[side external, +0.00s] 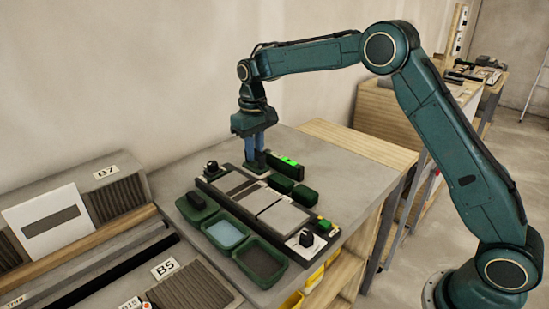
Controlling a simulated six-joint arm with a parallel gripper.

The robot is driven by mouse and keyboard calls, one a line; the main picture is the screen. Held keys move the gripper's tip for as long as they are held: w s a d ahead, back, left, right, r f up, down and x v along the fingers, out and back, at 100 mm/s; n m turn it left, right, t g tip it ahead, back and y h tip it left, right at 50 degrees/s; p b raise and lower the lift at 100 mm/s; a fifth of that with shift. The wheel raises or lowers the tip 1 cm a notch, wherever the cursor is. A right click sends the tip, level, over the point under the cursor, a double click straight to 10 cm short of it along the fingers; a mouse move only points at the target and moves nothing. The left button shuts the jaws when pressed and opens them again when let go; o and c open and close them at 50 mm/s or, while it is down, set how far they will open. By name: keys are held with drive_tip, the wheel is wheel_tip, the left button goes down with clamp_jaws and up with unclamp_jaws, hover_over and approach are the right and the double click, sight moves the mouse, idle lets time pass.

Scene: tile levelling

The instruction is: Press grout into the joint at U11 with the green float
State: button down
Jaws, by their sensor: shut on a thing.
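My gripper (257,152) points down at the far end of the tile fixture (240,216), its blue fingers shut on a small dark thing (257,165) just below them. I cannot tell what this thing is or whether it touches the fixture. The fixture holds grey tiles (283,218) with joints between them. No U11 mark is legible.
A tray with blue-grey contents (226,234) and a tray with dark contents (261,264) stand in front of the fixture. A black box with a bright green display (286,161) and green blocks (281,183) lie behind it. Racks with a white panel (48,223) stand left.

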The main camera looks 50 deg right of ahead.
drive_tip(key=shift+r, duration=2)
drive_tip(key=shift+s, duration=0.1)
